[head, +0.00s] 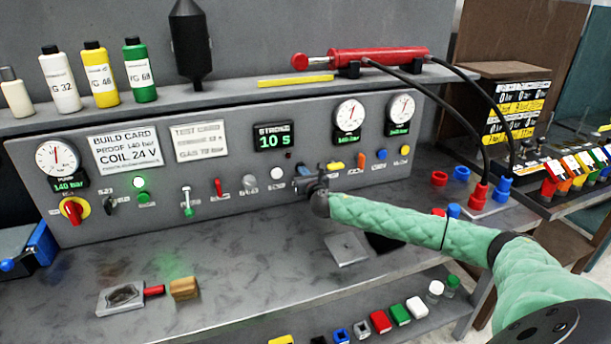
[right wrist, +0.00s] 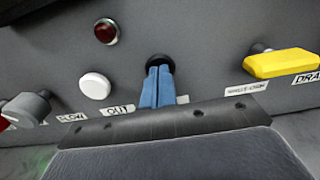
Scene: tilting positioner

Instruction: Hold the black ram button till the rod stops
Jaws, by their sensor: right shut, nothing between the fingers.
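The black ram button (right wrist: 160,61) shows in the right wrist view as a dark round cap on the grey panel, partly covered by my fingertips. My right gripper (right wrist: 157,72) has its two blue fingers shut together, empty, with the tips at the button's face. How far the button is pressed in cannot be told. In the head view my right gripper (head: 303,183) is at the panel and hides the button. The red ram cylinder (head: 380,56) lies on the shelf above, with its rod (head: 315,62) at the left end. My left gripper is not in view.
A white button (right wrist: 95,86) and a dark red lamp (right wrist: 106,32) are left of the fingers. A yellow handle (right wrist: 281,64) is to the right. The stroke display (head: 274,137) is lit green.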

